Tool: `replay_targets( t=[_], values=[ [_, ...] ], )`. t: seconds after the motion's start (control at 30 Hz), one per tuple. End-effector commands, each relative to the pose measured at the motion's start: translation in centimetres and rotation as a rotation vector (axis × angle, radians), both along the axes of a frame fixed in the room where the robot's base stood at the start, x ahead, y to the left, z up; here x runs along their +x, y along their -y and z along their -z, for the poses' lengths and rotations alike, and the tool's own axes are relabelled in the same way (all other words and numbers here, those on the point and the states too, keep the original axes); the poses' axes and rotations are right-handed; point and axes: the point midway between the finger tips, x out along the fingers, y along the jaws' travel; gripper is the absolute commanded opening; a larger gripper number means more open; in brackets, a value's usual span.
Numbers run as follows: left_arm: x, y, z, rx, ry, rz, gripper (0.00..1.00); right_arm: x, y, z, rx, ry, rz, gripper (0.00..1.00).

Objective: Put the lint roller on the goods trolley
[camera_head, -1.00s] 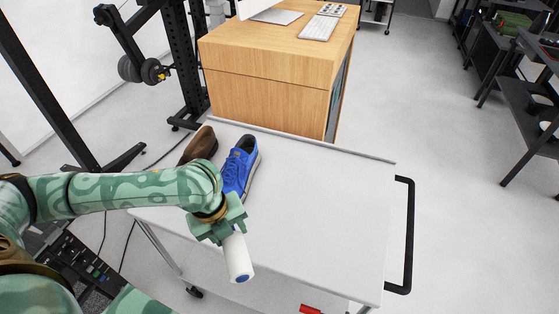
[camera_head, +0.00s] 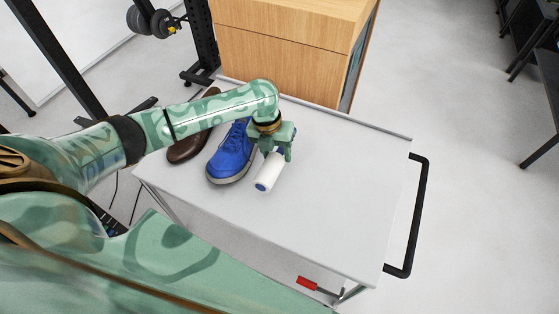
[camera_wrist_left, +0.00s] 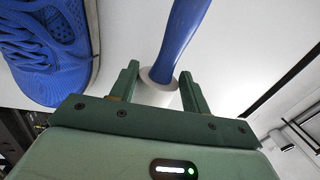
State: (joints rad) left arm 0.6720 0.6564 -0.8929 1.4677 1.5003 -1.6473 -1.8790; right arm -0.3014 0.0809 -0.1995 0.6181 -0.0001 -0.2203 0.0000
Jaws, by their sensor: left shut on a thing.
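The lint roller has a white roll (camera_head: 269,174) and a blue handle, which shows in the left wrist view (camera_wrist_left: 183,38). My left gripper (camera_head: 276,150) is shut on its white roll, with one finger on each side in the left wrist view (camera_wrist_left: 158,75). The goods trolley (camera_head: 330,180) has a light grey top and a black handle at its right. The roller is over the trolley top, just right of the blue shoe. I cannot tell whether it touches the surface. My right gripper is out of view.
A blue shoe (camera_head: 232,155) stands on the trolley close to my left gripper. A brown shoe (camera_head: 187,149) is beside it, partly behind my arm. A wooden cabinet (camera_head: 280,60) stands beyond the trolley's far edge. The right part of the trolley top is clear.

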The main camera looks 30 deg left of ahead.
Motion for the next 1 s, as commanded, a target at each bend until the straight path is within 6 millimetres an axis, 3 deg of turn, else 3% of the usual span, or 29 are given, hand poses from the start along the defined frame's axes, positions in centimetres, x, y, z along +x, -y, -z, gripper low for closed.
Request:
replay_targets(
  t=[0.2, 0.4, 0.77, 0.8, 0.83, 1.0],
  values=[
    [1.2, 0.3, 1.5, 0.0, 0.001, 0.0, 0.29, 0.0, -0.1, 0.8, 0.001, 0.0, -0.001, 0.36],
    [1.3, 0.2, 4.5, 0.0, 0.001, -0.001, 0.29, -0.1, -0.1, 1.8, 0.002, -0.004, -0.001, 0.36],
    [1.2, 0.2, 4.8, 0.001, 0.002, 0.0, 0.29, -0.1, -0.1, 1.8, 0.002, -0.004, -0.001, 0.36],
    [1.2, 0.2, 4.7, 0.002, 0.002, 0.0, 0.58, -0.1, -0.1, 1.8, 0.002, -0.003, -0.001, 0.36],
    [1.2, 0.2, 4.7, 0.002, 0.002, 0.0, 0.66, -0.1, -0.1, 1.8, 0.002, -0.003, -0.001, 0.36],
    [1.2, 0.2, 4.7, 0.002, 0.002, 0.0, 0.69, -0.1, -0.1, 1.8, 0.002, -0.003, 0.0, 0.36]
  ],
)
